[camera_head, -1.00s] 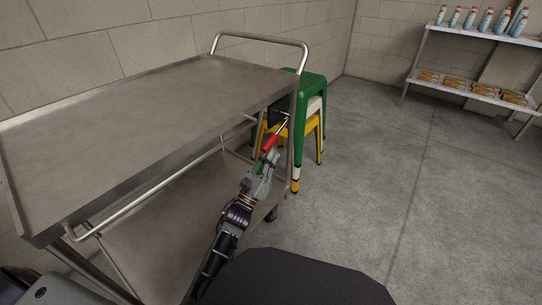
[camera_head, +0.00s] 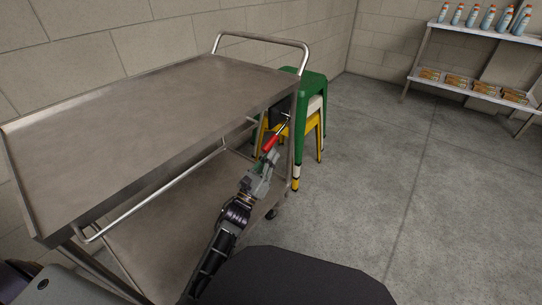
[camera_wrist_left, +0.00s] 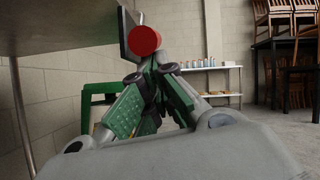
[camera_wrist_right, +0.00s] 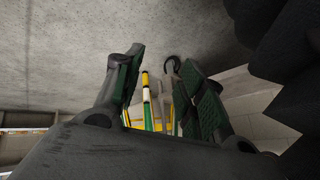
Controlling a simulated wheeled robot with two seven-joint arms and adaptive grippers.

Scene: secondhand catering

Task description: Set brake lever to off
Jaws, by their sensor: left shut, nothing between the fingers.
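The brake lever (camera_head: 270,143) has a red grip on a thin metal rod and sits at the end of a steel cart (camera_head: 150,95), by a dark plate (camera_head: 274,115). The rod slants up to the right. In the left wrist view the red grip end (camera_wrist_left: 144,41) faces the camera, beside the dark plate (camera_wrist_left: 127,32). My left gripper (camera_head: 265,160) is shut and empty, just below the red grip; I cannot tell whether they touch. Its fingers (camera_wrist_left: 152,75) meet below the grip end. My right gripper (camera_wrist_right: 160,62) is open and empty; the head view does not show it.
Stacked green, white and yellow stools (camera_head: 313,90) stand just behind the lever. The cart's lower shelf (camera_head: 170,225) and side rail are left of my left arm. A shelf unit (camera_head: 470,58) with bottles and packets stands far right. The floor (camera_head: 410,190) to the right is clear.

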